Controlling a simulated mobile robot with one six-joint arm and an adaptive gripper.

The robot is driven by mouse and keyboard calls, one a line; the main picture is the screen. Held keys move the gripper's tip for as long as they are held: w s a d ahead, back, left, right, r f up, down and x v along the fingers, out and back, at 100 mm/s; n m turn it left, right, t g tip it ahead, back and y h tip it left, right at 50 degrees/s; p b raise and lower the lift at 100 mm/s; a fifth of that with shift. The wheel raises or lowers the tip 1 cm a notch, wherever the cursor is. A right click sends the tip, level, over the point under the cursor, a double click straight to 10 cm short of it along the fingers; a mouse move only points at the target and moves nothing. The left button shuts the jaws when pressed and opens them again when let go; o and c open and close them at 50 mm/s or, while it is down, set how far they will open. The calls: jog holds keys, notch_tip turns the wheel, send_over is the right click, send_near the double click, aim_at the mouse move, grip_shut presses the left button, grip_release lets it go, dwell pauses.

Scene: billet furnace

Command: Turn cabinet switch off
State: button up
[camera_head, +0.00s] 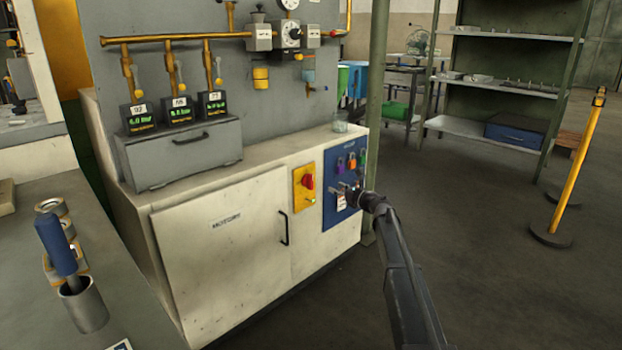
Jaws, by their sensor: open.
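The cabinet switch (308,182) is a red knob on a yellow plate, on the front of the cream cabinet (215,255). Its exact turn angle is too small to read. My gripper (348,194) is at the end of my dark arm, to the right of the switch and apart from it in the picture. It is open and appears empty, in front of the lower part of a blue lockout board (332,205). It hides some of that board, and I cannot tell whether it touches it.
Coloured padlocks (351,160) hang on the blue board. A black door handle (284,228) sticks out left of the switch. A grey box (182,157) with gauges and a glass jar (340,121) stand on the cabinet top. The floor at right is clear up to a yellow post (580,170).

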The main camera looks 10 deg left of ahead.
aim_at(312, 177)
jog(key=shift+a, duration=0.1)
jog(key=x, duration=1.3)
jog(key=shift+w+a, duration=0.2)
jog(key=shift+w, duration=0.05)
grip_shut()
jog(key=shift+s+d+r, duration=0.1)
jog(key=shift+s, duration=0.05)
